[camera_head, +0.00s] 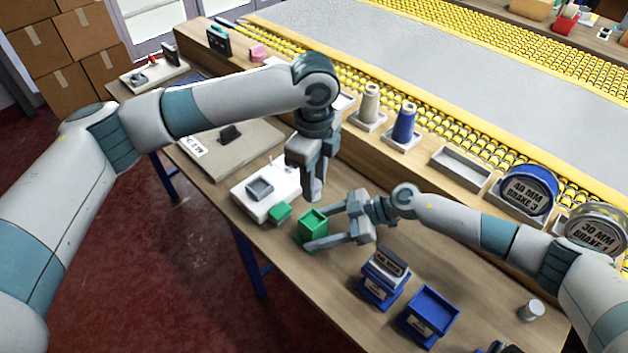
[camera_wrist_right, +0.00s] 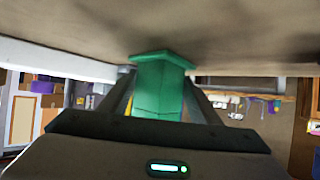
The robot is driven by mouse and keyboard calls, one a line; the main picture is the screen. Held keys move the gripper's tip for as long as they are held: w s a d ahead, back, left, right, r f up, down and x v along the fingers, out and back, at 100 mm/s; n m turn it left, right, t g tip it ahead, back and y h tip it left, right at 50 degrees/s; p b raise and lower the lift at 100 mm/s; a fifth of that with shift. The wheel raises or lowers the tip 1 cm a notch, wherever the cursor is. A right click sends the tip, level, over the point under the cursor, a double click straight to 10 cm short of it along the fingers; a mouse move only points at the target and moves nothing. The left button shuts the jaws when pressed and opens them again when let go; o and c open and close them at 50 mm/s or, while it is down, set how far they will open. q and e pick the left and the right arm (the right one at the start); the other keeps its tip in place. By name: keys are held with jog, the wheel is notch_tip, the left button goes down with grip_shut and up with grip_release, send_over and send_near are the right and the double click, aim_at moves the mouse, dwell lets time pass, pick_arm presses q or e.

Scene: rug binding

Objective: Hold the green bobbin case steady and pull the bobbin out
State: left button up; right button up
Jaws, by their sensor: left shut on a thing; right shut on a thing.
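The green bobbin case (camera_head: 313,226) stands at the front edge of the table. My right gripper (camera_head: 326,226) is shut on it from the right, one finger on each side. The case (camera_wrist_right: 158,90) also shows between the fingers in the right wrist view, where the picture is upside down with the table at the top. My left gripper (camera_head: 314,190) points down just above and behind the case. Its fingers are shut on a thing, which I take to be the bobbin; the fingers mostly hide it. The inside of the case is not clear.
A small green block (camera_head: 280,212) sits left of the case, beside a white stand (camera_head: 258,193). Blue boxes (camera_head: 431,313) stand at the right front. A tan spool (camera_head: 369,103) and a blue spool (camera_head: 405,122) stand behind. Some bare table lies right of my right gripper.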

jog(key=o, duration=0.9)
jog(key=shift+d+r, duration=0.1)
jog(key=shift+d, duration=0.05)
jog(key=v, duration=1.1)
jog(key=shift+d+r, duration=0.1)
jog(key=shift+d, duration=0.15)
jog(key=shift+r, duration=0.1)
